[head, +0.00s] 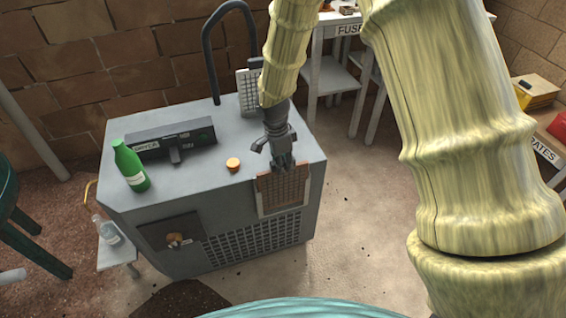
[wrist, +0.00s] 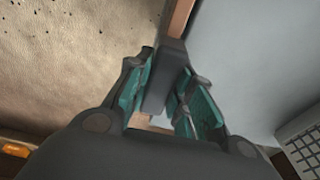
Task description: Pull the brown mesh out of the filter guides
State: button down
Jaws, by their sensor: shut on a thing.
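The brown mesh (head: 286,187) is a framed panel at the front right of the grey machine (head: 215,190), above its dark grille. Its upper part stands above the machine's top edge and its lower end is at the front face, where the guides (head: 261,204) are hard to make out. My gripper (head: 283,163) is over the mesh's top edge, shut on its dark grip. In the wrist view, the teal-padded fingers (wrist: 172,95) close on both sides of this dark grip (wrist: 168,75), with a strip of brown frame beyond it. I cannot tell how far the mesh sits in the guides.
A clear bottle (head: 106,230) stands on a low stool at left. Floor to the machine's right is open.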

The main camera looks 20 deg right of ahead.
notch_tip(320, 180, up, 16)
jog(key=p, duration=1.1)
jog(key=shift+p, duration=0.35)
dwell(5.3)
